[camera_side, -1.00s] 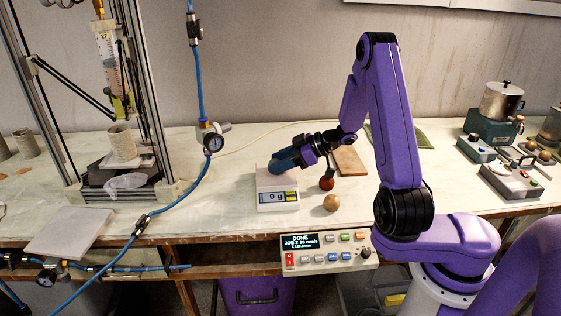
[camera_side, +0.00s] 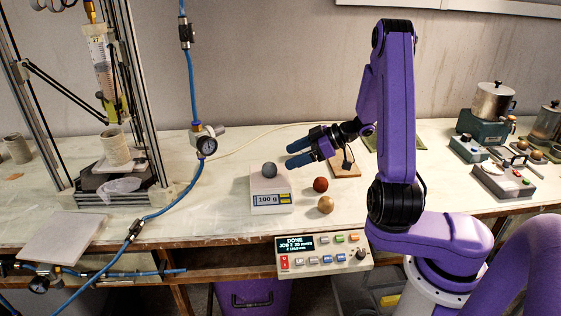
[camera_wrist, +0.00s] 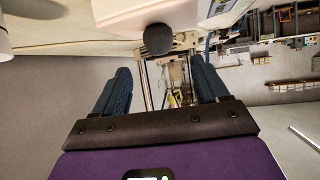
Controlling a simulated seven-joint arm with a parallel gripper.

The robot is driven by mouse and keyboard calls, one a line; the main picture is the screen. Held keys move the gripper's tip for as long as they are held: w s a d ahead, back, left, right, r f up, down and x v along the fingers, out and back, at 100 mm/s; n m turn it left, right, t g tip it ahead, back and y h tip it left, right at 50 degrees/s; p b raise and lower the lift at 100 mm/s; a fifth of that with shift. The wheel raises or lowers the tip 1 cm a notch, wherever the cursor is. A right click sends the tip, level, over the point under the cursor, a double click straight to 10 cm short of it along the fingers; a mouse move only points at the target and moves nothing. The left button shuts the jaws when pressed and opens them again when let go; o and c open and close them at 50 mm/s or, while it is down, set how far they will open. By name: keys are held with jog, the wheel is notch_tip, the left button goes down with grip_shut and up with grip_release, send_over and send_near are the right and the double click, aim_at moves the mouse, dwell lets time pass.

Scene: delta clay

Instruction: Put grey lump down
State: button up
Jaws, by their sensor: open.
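The grey lump (camera_side: 269,170), a dark round ball, rests on top of the white scale (camera_side: 272,186), whose display reads 100 g. My gripper (camera_side: 296,155) is open and empty, to the right of the lump, slightly above it and apart from it. In the wrist view the grey lump (camera_wrist: 158,39) shows beyond the two blue fingers (camera_wrist: 162,84), roughly centred between them, against the scale's pale body (camera_wrist: 130,14). Nothing is between the fingers.
A red-brown ball (camera_side: 320,184) and a tan ball (camera_side: 325,205) lie just right of the scale. A wooden board (camera_side: 346,168) lies behind them. A control box (camera_side: 322,254) sits at the table's front edge.

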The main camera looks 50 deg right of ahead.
jog(key=v, duration=0.5)
jog(key=w+a+r+n+h, duration=0.15)
jog(key=w+a+h, duration=0.25)
jog(key=w, duration=0.7)
jog(key=s+a+r+g+h, duration=0.2)
jog(key=s+a, duration=0.1)
jog(key=a, duration=0.5)
jog(key=s+a+n+g, duration=0.2)
jog(key=s+g, duration=0.2)
jog(key=s, duration=1.2)
jog(key=s+a+n+g, duration=0.2)
jog(key=s+a+g, duration=0.1)
jog(key=s, duration=1.3)
jog(key=shift+a+g+h, duration=0.25)
jog(key=shift+g+h, duration=0.05)
jog(key=shift+g, duration=0.1)
jog(key=shift+o, duration=0.2)
jog(key=shift+f, duration=0.1)
dwell(0.9)
